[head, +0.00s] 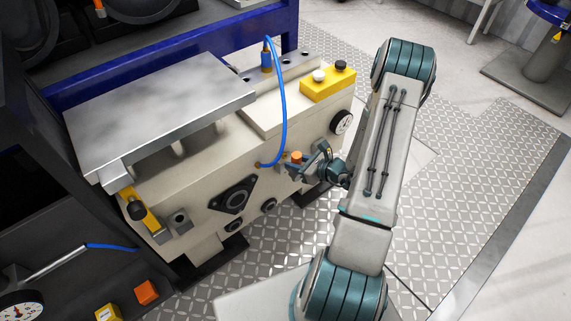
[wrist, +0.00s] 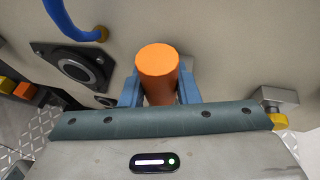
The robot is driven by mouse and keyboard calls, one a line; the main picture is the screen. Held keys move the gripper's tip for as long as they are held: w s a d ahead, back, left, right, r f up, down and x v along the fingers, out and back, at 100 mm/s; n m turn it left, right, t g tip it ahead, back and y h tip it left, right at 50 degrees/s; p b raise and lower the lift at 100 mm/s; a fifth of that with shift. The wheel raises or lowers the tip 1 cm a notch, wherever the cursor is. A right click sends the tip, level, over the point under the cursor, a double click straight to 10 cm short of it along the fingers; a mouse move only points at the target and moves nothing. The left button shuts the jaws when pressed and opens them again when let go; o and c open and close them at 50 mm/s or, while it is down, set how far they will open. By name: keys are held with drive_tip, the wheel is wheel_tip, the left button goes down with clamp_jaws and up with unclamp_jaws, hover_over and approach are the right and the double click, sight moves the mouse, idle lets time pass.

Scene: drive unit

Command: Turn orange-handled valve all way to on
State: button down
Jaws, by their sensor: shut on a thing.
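The orange valve handle (wrist: 157,68) stands out from the beige side of the drive unit in the wrist view. It also shows small in the head view (head: 297,157), on the unit's front face below the blue hose. My gripper (wrist: 160,90) is shut on the orange handle, with one blue finger on each side of it. In the head view my gripper (head: 302,169) is at the handle, partly hidden by my own wrist. The valve body behind the handle is hidden, and I cannot tell the on mark or the handle's angle.
A blue hose (head: 284,110) arcs down beside the valve. A black diamond-shaped flange (head: 234,196) lies left of it and a round gauge (head: 342,122) right of it. A yellow button box (head: 328,83) sits on top. Patterned floor plate (head: 470,160) is open at the right.

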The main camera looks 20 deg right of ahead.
drive_tip(key=shift+r+h, duration=0.1)
drive_tip(key=shift+h, duration=0.2)
drive_tip(key=c, duration=1.1)
unclamp_jaws()
drive_tip(key=p+v, duration=0.2)
drive_tip(key=v, duration=1.1)
drive_tip(key=shift+s+d, duration=0.25)
drive_tip(key=shift+s, duration=0.05)
